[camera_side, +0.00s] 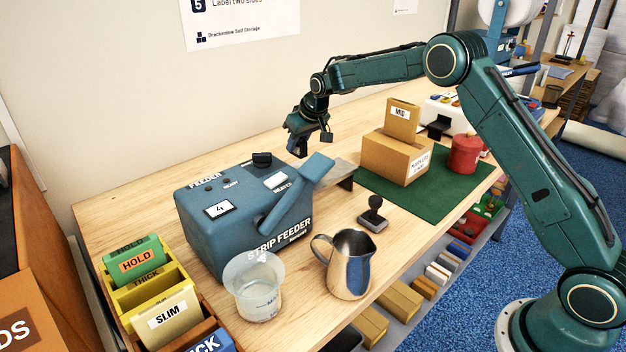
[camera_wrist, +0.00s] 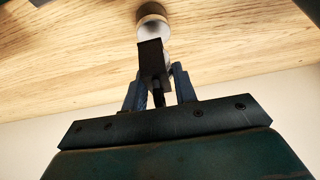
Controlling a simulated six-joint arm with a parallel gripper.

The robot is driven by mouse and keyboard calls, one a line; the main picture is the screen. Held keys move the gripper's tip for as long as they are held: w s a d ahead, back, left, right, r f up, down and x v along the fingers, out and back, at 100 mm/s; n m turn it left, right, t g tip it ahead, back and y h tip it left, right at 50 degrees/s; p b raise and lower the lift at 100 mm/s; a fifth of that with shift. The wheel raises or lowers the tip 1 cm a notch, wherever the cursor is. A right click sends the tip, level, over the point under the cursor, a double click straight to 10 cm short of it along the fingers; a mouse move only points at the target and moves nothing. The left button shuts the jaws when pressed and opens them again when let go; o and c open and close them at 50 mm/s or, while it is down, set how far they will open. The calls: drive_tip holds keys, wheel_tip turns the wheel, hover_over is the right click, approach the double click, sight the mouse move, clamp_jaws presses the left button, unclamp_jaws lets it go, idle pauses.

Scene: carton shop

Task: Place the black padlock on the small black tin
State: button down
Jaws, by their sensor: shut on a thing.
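My gripper (camera_side: 298,146) hangs fingers-down above the table, behind the blue strip feeder. In the wrist view its two fingers (camera_wrist: 160,90) are shut on the black padlock (camera_wrist: 150,55), a dark blocky shape held between them. In the side view the padlock is hard to tell apart from the dark gripper. I cannot make out the small black tin for certain. A small dark object (camera_side: 262,159) shows at the feeder's back top edge, but I cannot tell what it is.
The blue strip feeder (camera_side: 225,240) stands close by. A clear beaker (camera_side: 250,295), metal pitcher (camera_side: 350,275) and black stamp (camera_side: 373,213) are in front. Cartons (camera_side: 390,158) and a red pot (camera_side: 465,155) stand on a green mat (camera_side: 435,205). A round pale container (camera_wrist: 153,20) shows beyond the padlock.

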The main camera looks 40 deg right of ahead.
sight(301, 146)
drive_tip(key=shift+f, duration=1.45)
drive_tip(key=shift+f, duration=0.1)
drive_tip(key=c, duration=1.1)
unclamp_jaws()
drive_tip(key=shift+f, duration=0.1)
drive_tip(key=shift+s+r, duration=0.1)
drive_tip(key=shift+r, duration=0.2)
drive_tip(key=v, duration=1.1)
drive_tip(key=shift+s+r, duration=0.15)
drive_tip(key=shift+r, duration=0.15)
